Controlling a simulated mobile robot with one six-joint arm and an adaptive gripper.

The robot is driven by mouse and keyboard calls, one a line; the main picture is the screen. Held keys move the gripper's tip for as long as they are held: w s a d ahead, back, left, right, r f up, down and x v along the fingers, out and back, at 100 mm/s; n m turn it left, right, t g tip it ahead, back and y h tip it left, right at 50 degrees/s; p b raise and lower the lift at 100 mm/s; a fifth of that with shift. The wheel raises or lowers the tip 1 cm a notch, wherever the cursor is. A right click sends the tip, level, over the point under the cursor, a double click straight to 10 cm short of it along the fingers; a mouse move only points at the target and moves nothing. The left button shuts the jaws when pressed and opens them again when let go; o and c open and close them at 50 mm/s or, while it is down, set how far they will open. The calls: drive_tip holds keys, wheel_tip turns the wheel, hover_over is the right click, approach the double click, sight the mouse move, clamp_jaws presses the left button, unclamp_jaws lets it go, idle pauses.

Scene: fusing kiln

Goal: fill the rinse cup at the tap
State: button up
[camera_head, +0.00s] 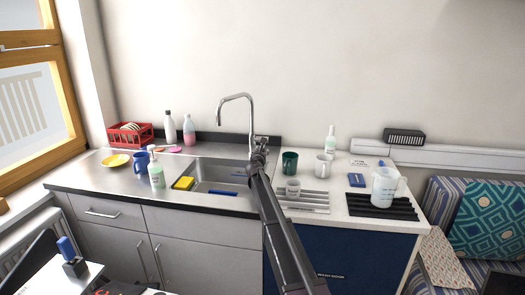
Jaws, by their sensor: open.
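A tall chrome tap (251,108) with a curved spout stands behind the steel sink (216,173). No water shows under the spout. I cannot tell from labels which one is the rinse cup. My gripper (259,155) is at the sink's right edge, in front of the tap's base, open.
A yellow sponge (183,183) and a blue item (223,193) are at the sink. A soap bottle (157,176) and blue mug (141,161) stand left. A measuring jug (385,186) stands on a black ribbed mat (380,209) at right.

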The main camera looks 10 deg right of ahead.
drive_tip(key=shift+w+d, duration=0.25)
drive_tip(key=shift+w, duration=0.45)
clamp_jaws()
drive_tip(key=shift+w+r+p, duration=0.2)
drive_tip(key=shift+r+p, duration=1.1)
drive_tip(key=shift+p, duration=0.05)
unclamp_jaws()
drive_tip(key=shift+s, duration=0.1)
